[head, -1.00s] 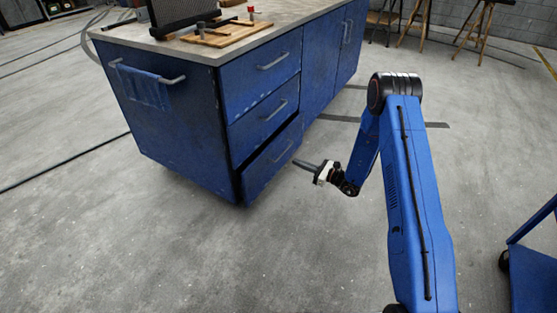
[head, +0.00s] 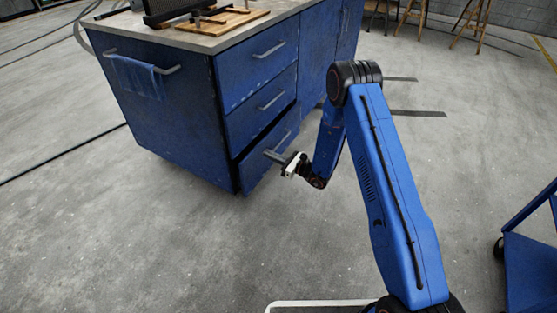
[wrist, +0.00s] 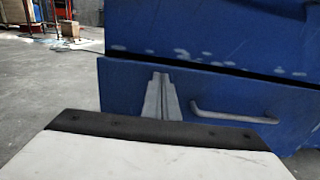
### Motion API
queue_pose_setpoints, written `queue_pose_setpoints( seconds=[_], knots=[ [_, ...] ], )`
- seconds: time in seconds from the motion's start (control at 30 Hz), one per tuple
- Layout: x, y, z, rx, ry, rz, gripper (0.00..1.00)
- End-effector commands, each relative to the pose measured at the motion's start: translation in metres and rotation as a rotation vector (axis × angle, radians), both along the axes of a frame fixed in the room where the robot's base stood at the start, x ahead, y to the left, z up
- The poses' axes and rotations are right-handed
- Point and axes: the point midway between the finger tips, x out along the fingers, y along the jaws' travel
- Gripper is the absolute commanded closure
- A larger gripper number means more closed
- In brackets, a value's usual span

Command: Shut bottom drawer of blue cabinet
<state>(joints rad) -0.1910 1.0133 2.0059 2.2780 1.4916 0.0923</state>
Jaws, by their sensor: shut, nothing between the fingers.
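The blue cabinet (head: 175,125) stands left of centre in the head view, with three drawers stacked at its near end. Its bottom drawer (head: 255,172) looks slightly out from the front; how far is hard to tell. In the wrist view the drawer front (wrist: 125,88) fills the middle, with its grey bar handle (wrist: 235,116) to the right of my fingers. My gripper (head: 273,156) is shut and empty, its fingertips at the drawer front. In the wrist view the shut fingers (wrist: 160,95) point at the front, left of the handle; contact cannot be told for certain.
A towel (head: 138,77) hangs on a rail on the cabinet's side. A board (head: 225,20) lies on the worktop. A blue cart (head: 530,260) stands at the right edge. Stools (head: 470,20) stand at the back. The floor before the cabinet is clear.

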Motion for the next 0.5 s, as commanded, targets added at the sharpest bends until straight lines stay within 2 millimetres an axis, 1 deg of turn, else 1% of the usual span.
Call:
queue_pose_setpoints(
  seconds=[0.03, 0.2, 0.33, 0.5],
  knots=[
    [0.003, 0.008, 0.0, 0.001, 0.0, 0.002, 1.0],
    [0.012, 0.022, 0.0, -0.001, 0.0, 0.001, 1.0],
    [0.015, 0.027, 0.0, 0.0, 0.0, 0.001, 1.0],
    [0.016, 0.028, 0.0, 0.0, 0.0, 0.0, 1.0]
  ],
)
